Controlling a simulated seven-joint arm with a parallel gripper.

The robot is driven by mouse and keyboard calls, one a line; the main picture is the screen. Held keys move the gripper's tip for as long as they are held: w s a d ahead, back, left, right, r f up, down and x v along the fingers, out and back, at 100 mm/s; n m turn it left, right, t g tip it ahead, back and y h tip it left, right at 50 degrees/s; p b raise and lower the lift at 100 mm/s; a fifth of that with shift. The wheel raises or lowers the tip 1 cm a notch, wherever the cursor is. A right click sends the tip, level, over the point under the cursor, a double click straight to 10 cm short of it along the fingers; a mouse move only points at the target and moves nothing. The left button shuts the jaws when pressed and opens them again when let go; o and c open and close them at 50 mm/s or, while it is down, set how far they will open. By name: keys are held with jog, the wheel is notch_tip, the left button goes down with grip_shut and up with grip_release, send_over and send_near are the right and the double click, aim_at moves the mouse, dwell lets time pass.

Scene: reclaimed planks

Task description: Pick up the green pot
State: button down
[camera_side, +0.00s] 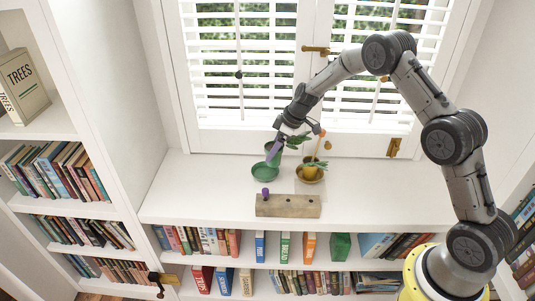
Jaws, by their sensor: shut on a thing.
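The green pot (275,160) shows at the middle of the view, partly hidden by my gripper. Green leaves (301,138) spread to its right. My gripper (274,151), with purple fingers, reaches down from the upper right and is shut on the green pot. A green saucer (264,174) lies on the white counter just below and left of the pot in the picture. Whether the pot is clear of the saucer is hard to tell at this size.
A yellow pot (309,172) with a plant stands on a brown saucer (322,177) close to the right. A wooden block (288,206) with a purple peg (265,193) lies in front. The window blinds (245,70) are behind. The counter's left part is clear.

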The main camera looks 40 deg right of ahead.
jog(key=s+r, duration=0.7)
jog(key=s, duration=0.2)
jog(key=shift+a+r, duration=0.2)
jog(key=shift+a, duration=0.25)
jog(key=shift+s, duration=0.1)
dwell(0.3)
